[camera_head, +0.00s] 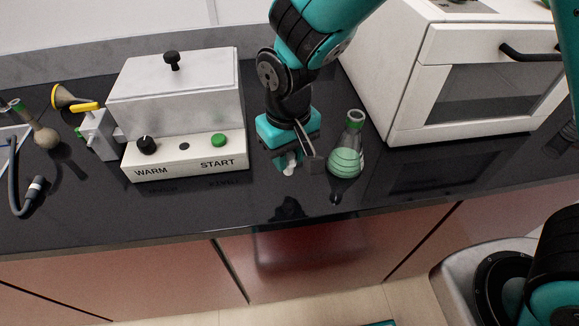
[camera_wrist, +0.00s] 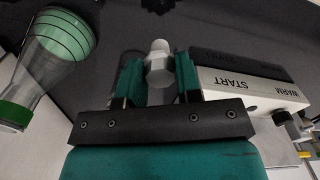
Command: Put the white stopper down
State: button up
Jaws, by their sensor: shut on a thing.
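The white stopper (camera_wrist: 159,62) is between the two fingers of my gripper (camera_wrist: 158,80) in the wrist view. My gripper is shut on it. In the head view the stopper (camera_head: 289,163) shows small and pale below my gripper (camera_head: 295,160), close over the black bench top (camera_head: 240,205). I cannot tell whether the stopper touches the bench.
A flask with green liquid (camera_head: 346,150) stands just right of my gripper. A white box with WARM and START controls (camera_head: 185,155) stands to the left. A white oven (camera_head: 470,90) is at the right.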

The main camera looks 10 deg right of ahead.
aim_at(289, 171)
jog(key=shift+f, duration=2.45)
jog(key=shift+f, duration=0.1)
jog(key=o, duration=0.9)
notch_tip(289, 171, up, 12)
jog(key=shift+f+b, duration=0.2)
jog(key=shift+b, duration=0.4)
jog(key=shift+r, duration=0.35)
jog(key=shift+s+d+r, duration=0.1)
jog(key=shift+d+r, duration=0.1)
jog(key=s+d+r+n+y, duration=0.1)
jog(key=s+d+r, duration=0.1)
jog(key=s+d, duration=0.1)
jog(key=s+d+r+y, duration=0.1)
jog(key=s+d+r, duration=0.1)
jog(key=s, duration=0.4)
jog(key=s+d+r+n+y, duration=0.1)
jog(key=s+d+r+y, duration=0.1)
jog(key=s, duration=0.3)
jog(key=shift+s+d+r+n, duration=0.2)
jog(key=shift+d+r+n, duration=0.1)
jog(key=shift+d+r, duration=0.55)
